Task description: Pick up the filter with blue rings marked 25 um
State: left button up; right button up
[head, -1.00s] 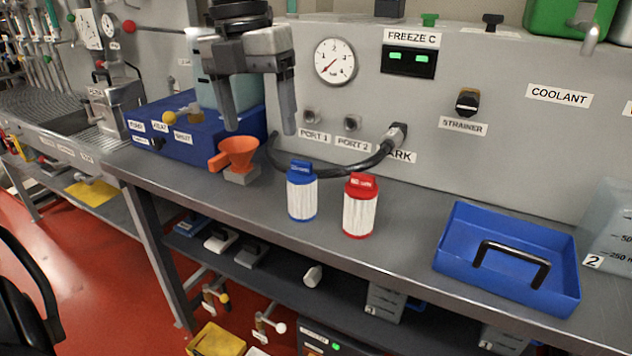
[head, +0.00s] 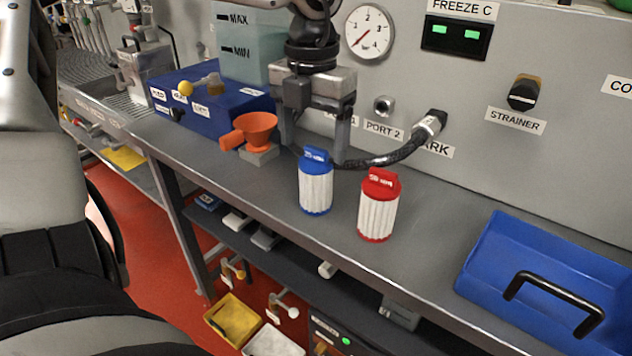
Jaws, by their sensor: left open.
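The blue-ringed filter (head: 316,186) stands upright on the grey bench, with white pleats and a blue cap whose small marking seems to read 25 um. A similar red-ringed filter (head: 378,208) stands upright just to its right. My left gripper (head: 313,148) is open, pointing down, with its two fingers apart behind and above the blue-ringed filter's cap. Nothing is between the fingers that I can make out; I cannot tell how far they are from the cap. My right gripper is not in view.
An orange funnel (head: 256,130) on a grey block stands left of the filters, before a blue box (head: 205,104). A black hose (head: 385,156) runs behind them. A blue tray (head: 500,262) with a black handle lies at the right. Bare bench separates the filters and tray.

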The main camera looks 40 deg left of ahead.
aim_at(316, 161)
pick_arm(q)
jog(key=shift+w+d+f, duration=0.1)
jog(key=shift+f, duration=1.25)
jog(key=shift+w+d+f, duration=0.1)
jog(key=shift+f, duration=1.2)
jog(key=c, duration=1.4)
